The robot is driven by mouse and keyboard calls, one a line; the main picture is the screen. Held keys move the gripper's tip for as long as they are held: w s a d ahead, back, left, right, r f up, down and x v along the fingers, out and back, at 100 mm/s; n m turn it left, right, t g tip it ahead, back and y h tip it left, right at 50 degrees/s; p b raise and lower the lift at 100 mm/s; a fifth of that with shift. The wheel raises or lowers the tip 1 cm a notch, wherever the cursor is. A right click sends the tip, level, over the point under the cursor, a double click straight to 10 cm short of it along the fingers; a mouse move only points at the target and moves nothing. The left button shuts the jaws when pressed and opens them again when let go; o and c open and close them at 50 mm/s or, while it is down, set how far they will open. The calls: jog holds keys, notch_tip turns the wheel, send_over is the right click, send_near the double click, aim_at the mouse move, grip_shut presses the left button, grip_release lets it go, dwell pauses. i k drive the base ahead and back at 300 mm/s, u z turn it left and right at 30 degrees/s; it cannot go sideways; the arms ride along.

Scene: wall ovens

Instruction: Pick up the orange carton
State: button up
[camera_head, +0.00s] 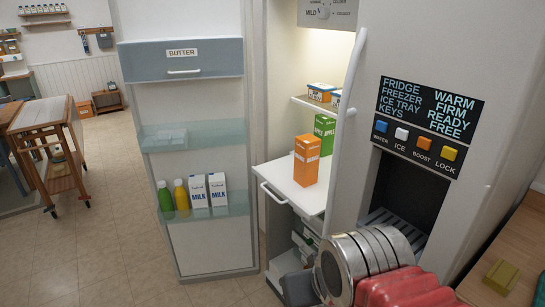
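The orange carton (306,160) stands upright on a white pull-out shelf (279,183) inside the open fridge. A green carton (324,133) labelled APPLE stands just behind it, to the right. My arm, with a silver joint and red parts, enters at the bottom right, below and in front of the shelf. A dark grey part at its left end is low in the picture, apart from the carton. I cannot make out gripper fingers on it, so its opening does not show.
The open fridge door (220,238) on the left holds bottles (174,194) and milk cartons (208,190). The other door (380,60), with a dispenser (403,190), stands on the right. A wooden counter (516,250) lies at the right edge.

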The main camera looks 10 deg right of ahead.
aim_at(308, 146)
jog(key=u, duration=0.35)
jog(key=i, duration=0.5)
jog(key=u, duration=0.75)
jog(key=i, duration=0.7)
jog(key=u, duration=0.35)
